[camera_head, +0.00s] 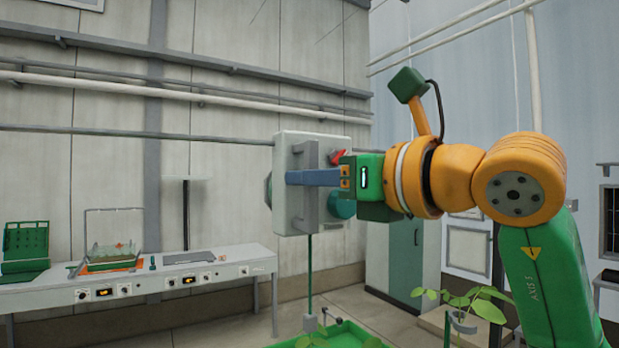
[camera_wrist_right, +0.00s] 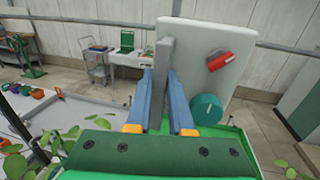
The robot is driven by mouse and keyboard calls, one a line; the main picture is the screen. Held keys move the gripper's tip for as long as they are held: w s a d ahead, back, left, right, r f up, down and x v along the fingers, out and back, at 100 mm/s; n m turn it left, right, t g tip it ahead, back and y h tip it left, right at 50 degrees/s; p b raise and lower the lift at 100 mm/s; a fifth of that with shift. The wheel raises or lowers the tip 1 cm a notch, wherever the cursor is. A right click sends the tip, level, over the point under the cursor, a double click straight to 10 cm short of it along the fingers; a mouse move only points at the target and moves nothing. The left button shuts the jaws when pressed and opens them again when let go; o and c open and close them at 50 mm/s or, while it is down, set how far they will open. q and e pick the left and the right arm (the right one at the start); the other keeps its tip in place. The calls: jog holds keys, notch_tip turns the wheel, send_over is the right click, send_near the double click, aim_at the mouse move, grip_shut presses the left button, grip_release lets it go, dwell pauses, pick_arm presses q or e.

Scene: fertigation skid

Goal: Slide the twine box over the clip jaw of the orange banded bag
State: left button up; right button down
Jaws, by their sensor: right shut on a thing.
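The twine box (camera_head: 287,158) is a pale grey box with a red lever (camera_head: 338,156) and a teal knob (camera_head: 341,205) on its side. My right gripper (camera_head: 300,178) is shut on the box's grey upright bar and holds it in the air, roughly upright. In the right wrist view the blue fingers (camera_wrist_right: 160,88) close on this bar, with the pale box (camera_wrist_right: 192,75) behind. A thin green line runs down from the box towards a small grey piece (camera_head: 310,323). I cannot make out an orange banded bag or its clip jaw. My left gripper is not in view.
A green tray (camera_head: 350,328) with leafy plants lies below the box. A white bench (camera_head: 140,287) with a clear bin (camera_head: 113,240) and a green rack (camera_head: 25,245) stands at left. Pipes cross the back wall. Coloured pots (camera_wrist_right: 38,95) show in the right wrist view.

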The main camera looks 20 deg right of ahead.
jog(key=c, duration=0.8)
grip_release()
jog(key=shift+s, duration=0.2)
jog(key=b+v, duration=0.2)
jog(key=v, duration=0.5)
jog(key=shift+b, duration=0.4)
jog(key=shift+w, duration=0.2)
